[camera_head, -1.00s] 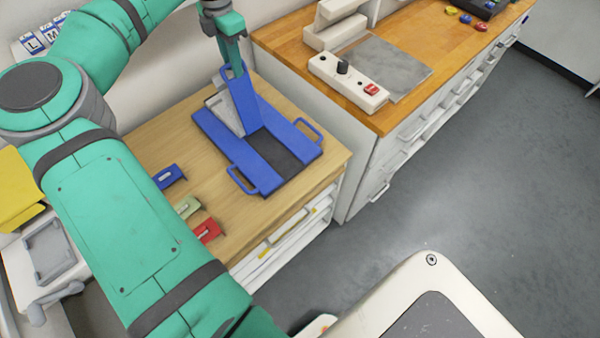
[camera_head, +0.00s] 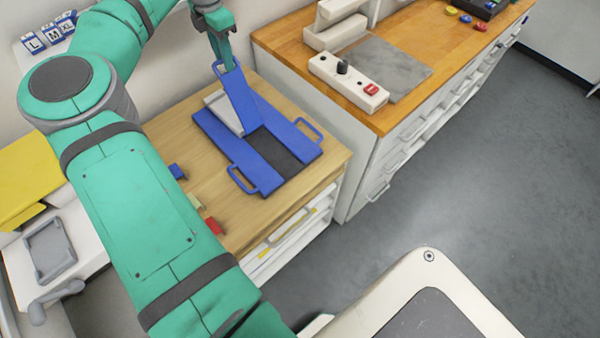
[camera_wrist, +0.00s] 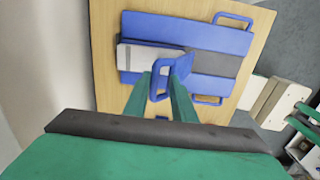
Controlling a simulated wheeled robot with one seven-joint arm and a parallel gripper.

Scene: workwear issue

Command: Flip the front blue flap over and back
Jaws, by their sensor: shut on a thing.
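The blue folding board (camera_head: 215,138) lies on the wooden tabletop, with a dark grey middle strip (camera_head: 278,150) exposed. One blue flap (camera_head: 242,108) is raised and leans toward the upper left in the head view. My gripper (camera_head: 224,58) is shut on its looped handle at the raised end; the handle (camera_wrist: 172,72) shows between the fingers (camera_wrist: 160,88) in the wrist view. A light grey folded cloth (camera_head: 222,112) lies on the board beside and partly behind the flap. The flap's two other sister handles (camera_head: 312,130) (camera_head: 240,180) lie flat at the board's edge.
Blue (camera_head: 177,172), green (camera_head: 195,202) and red (camera_head: 213,226) clips lie near the table's left-front edge, partly behind my arm. A wooden-topped cabinet (camera_head: 440,50) with a white control box (camera_head: 345,82) stands to the right. Floor is clear at right.

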